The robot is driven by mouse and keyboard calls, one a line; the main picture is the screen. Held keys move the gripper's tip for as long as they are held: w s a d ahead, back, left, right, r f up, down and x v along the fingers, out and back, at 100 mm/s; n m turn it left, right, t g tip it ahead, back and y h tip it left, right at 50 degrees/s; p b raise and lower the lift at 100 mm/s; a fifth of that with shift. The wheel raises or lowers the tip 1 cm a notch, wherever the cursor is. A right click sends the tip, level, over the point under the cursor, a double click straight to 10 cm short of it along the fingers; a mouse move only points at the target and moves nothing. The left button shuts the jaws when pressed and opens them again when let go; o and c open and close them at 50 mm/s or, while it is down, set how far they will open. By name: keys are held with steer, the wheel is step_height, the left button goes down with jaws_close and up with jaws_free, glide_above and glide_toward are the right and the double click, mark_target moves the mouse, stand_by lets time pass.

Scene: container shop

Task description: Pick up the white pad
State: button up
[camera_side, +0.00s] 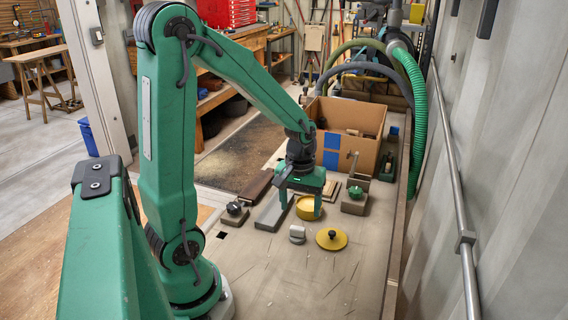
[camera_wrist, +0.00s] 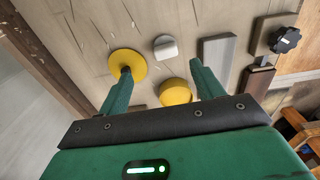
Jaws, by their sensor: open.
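The white pad (camera_side: 297,234) is a small pale block with rounded edges, lying on the bench top in front of my gripper. In the wrist view the white pad (camera_wrist: 165,47) shows beyond the fingertips, roughly centred between them. My gripper (camera_side: 301,204) is open and points down over the bench, just behind the pad in the side view. In the wrist view the two fingers of my gripper (camera_wrist: 162,70) are spread apart, with nothing held. A yellow round block (camera_side: 307,210) stands between or close behind the fingers, and it also shows in the wrist view (camera_wrist: 175,93).
A yellow disc with a black knob (camera_side: 331,239) lies right of the pad. A long grey block (camera_side: 272,212) and a black-knobbed block (camera_side: 235,214) lie left. A green-knobbed block (camera_side: 354,201) is right. A cardboard box (camera_side: 365,152) stands behind. The front bench area is clear.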

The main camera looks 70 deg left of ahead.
mark_target(297, 228)
steer(key=shift+a+f+n, duration=0.4)
steer(key=shift+a+f, duration=0.1)
steer(key=shift+f, duration=1.7)
steer(key=shift+f, duration=0.1)
steer(key=shift+f, duration=2.5)
steer(key=c, duration=1)
